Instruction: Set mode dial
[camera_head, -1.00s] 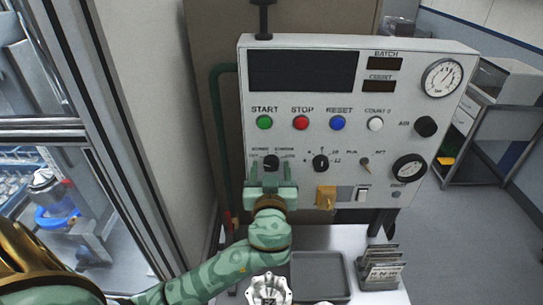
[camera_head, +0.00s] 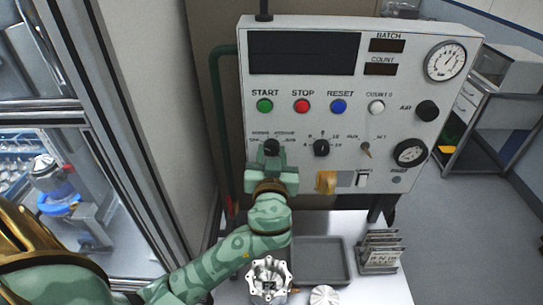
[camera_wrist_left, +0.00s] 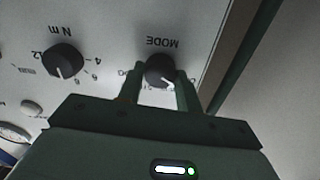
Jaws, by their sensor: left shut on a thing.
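The mode dial (camera_head: 271,147) is a black knob at the left of the white control panel (camera_head: 216,0), below the green START button. The dial also shows in the left wrist view (camera_wrist_left: 160,71), under the upside-down word MODE, with a white pointer mark toward the lower right. My left gripper (camera_head: 271,158) is at the dial, with one finger on each side of it. In the left wrist view the fingers (camera_wrist_left: 160,88) are closed on the knob. The gripper hides part of the dial and its lettering in the head view. My right gripper is in neither current view.
A second black knob (camera_head: 321,148) sits right of the mode dial, with a small toggle (camera_head: 366,150) beyond it. A yellowish block (camera_head: 326,181) is below. A grey tray (camera_head: 320,262), a metal housing (camera_head: 270,281) and a rack of plates (camera_head: 380,252) are on the white table.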

